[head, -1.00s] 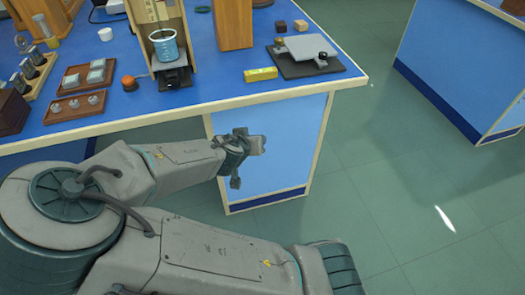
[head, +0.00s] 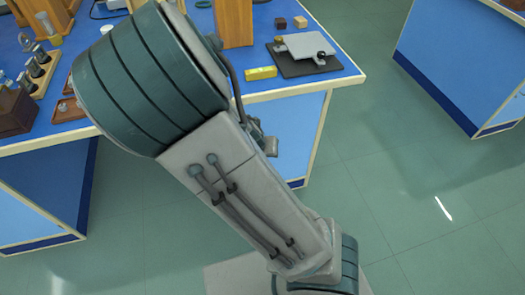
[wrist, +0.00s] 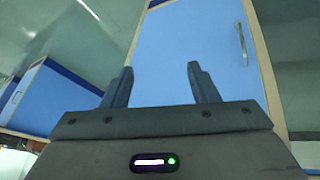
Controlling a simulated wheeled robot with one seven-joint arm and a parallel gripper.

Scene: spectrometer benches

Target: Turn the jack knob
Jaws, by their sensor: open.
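What looks like the jack is a grey plate (head: 303,44) over a dark base (head: 287,68), near the right corner of the blue bench. A small dark knob (head: 321,58) shows at the plate's right side. My gripper (wrist: 160,68) is open and empty in the wrist view, its two fingers apart before a blue bench panel. In the head view my arm hides most of the gripper; a part of it shows below the bench's front edge, lower and left of the jack, apart from it. The jack is not seen in the wrist view.
A yellow box (head: 261,72) lies just left of the jack. Two small blocks (head: 290,22) sit behind it, and a wooden stand (head: 234,25) rises to the left. The floor (head: 390,180) right of the bench is clear. Another blue bench (head: 465,60) stands far right.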

